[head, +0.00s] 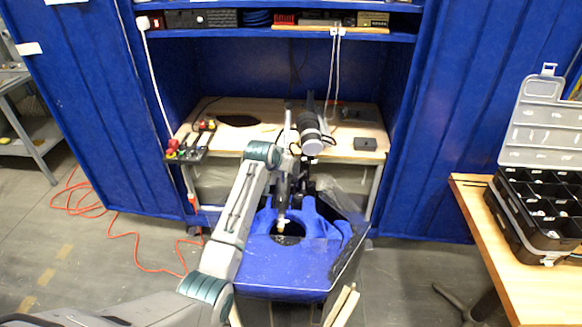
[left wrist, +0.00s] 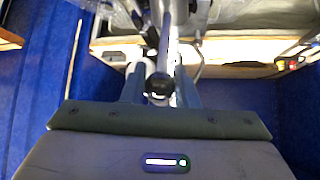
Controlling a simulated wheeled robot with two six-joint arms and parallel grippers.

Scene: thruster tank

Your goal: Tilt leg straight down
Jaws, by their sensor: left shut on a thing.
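The thruster has a grey and black cylindrical head (head: 309,132). Its dark leg (head: 283,190) runs down, near vertical in the picture, to a pale tip over the round opening of the blue tank (head: 270,268). I cannot tell its exact tilt. My left arm reaches over the tank from the left, its gripper (head: 291,150) beside the head, partly hidden. In the left wrist view, a grey rod (left wrist: 165,45) with a black ball end lies between the fingers of my left gripper (left wrist: 159,88), which is shut on it. My right gripper is out of view.
A wooden bench (head: 355,135) with small tools stands behind the tank inside a blue cabinet (head: 95,110). At the right, a compartment case (head: 540,205) sits on a wooden table (head: 490,235). An orange cable (head: 140,238) lies on the floor at the left.

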